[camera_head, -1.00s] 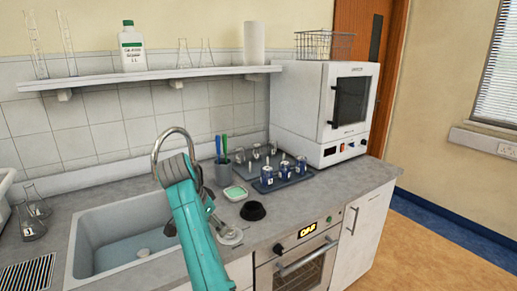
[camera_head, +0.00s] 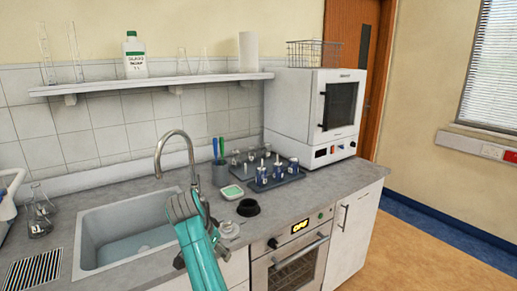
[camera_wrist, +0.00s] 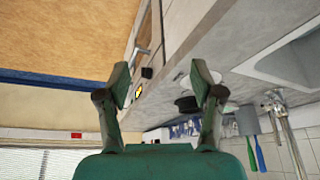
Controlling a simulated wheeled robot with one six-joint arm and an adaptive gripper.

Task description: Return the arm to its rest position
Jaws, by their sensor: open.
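My arm, teal with a grey joint, shows in the head view in front of the worktop (camera_head: 330,184), beside the right end of the sink. In the wrist view my gripper (camera_wrist: 160,85) is open, its two fingers wide apart with nothing between them. The fingertips do not show clearly in the head view.
The sink (camera_head: 90,262) and tap (camera_head: 160,153) are close to my arm. A black round holder (camera_head: 248,208), a green-topped dish (camera_head: 232,191) and a tray (camera_head: 297,178) with several vials stand right of it. A white oven (camera_head: 312,100) stands behind. The floor at right is clear.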

